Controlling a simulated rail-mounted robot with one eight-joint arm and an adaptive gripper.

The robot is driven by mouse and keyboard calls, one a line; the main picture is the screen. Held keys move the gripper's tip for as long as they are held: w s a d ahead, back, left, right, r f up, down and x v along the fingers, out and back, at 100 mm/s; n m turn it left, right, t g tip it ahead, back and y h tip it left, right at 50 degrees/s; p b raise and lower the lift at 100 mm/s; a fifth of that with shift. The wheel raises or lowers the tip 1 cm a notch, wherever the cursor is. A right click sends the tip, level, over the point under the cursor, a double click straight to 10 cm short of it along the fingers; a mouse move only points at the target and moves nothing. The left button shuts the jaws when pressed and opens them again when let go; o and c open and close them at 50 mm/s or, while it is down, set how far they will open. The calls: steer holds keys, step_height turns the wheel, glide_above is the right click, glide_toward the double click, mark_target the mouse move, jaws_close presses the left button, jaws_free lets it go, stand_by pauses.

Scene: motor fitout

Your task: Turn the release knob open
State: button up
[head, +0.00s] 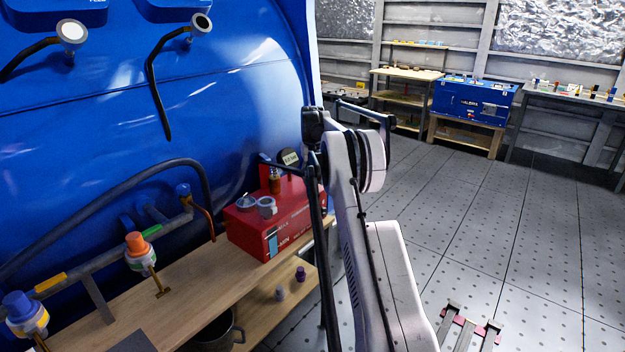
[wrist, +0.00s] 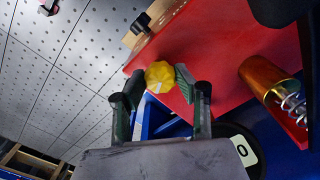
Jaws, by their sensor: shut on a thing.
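A yellow fluted knob (wrist: 159,78) with a white mark on its face sits at the edge of a red panel in the wrist view; I take it for the release knob. My gripper (wrist: 157,86) has its fingers on either side of the knob and is shut on it. In the head view, the knob and fingertips cannot be made out; my arm blocks that spot by the red box (head: 280,232). How far the knob is turned cannot be told.
Near the knob in the wrist view are a black knob (wrist: 141,22) and an amber cylinder with a spring (wrist: 269,82). The red box stands on a wooden bench (head: 190,280) before a large blue cylinder (head: 220,100). The floor to the right is mostly open.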

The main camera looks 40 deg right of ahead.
mark_target(312, 180)
stand_by(0.3)
steer(key=o, duration=1.1)
steer(key=shift+r, duration=0.1)
step_height(312, 180, up, 12)
steer(key=shift+f, duration=0.1)
steer(key=shift+a, duration=0.1)
